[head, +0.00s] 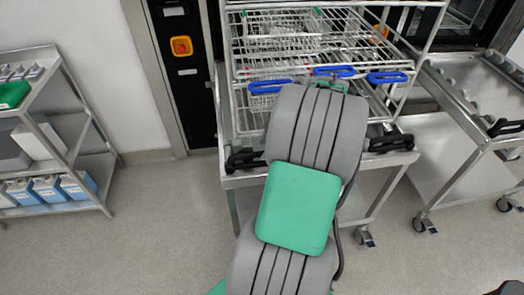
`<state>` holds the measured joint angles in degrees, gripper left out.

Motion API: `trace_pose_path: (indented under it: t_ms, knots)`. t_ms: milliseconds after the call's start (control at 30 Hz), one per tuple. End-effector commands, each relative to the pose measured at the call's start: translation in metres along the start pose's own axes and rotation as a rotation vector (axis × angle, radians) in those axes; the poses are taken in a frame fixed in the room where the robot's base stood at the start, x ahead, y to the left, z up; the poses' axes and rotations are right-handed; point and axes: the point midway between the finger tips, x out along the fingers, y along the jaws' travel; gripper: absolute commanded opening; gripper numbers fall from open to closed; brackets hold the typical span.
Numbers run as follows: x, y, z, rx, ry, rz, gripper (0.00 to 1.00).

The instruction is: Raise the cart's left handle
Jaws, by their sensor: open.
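The cart (234,181) stands in the middle of the head view and carries a tall wire rack. Its left handle (246,159) is a black bar at the front left corner, lying low and close to the cart's edge. Its right end is partly hidden by my arm. A matching black right handle (391,142) sits at the front right corner. My grey and green arm reaches up over the middle of the cart's front. My gripper is hidden behind the arm links, so its distance from the left handle does not show.
The wire rack (240,110) has blue handles and wire baskets. A second cart (478,150) stands at the right. A metal shelf (75,165) with blue and white boxes stands at the left. The floor (165,230) between the shelf and the cart is clear.

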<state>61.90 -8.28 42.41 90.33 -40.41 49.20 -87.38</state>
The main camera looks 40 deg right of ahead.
Motion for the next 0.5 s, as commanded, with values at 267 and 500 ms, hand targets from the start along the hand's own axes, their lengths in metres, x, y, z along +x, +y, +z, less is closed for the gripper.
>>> trace_pose_path:
  t_ms: [267, 500]
  knots:
    - [0.029, 0.000, 0.000, 0.002, -0.001, 0.000, 0.42]
    - [0.029, 0.000, 0.000, 0.002, -0.002, 0.000, 0.38]
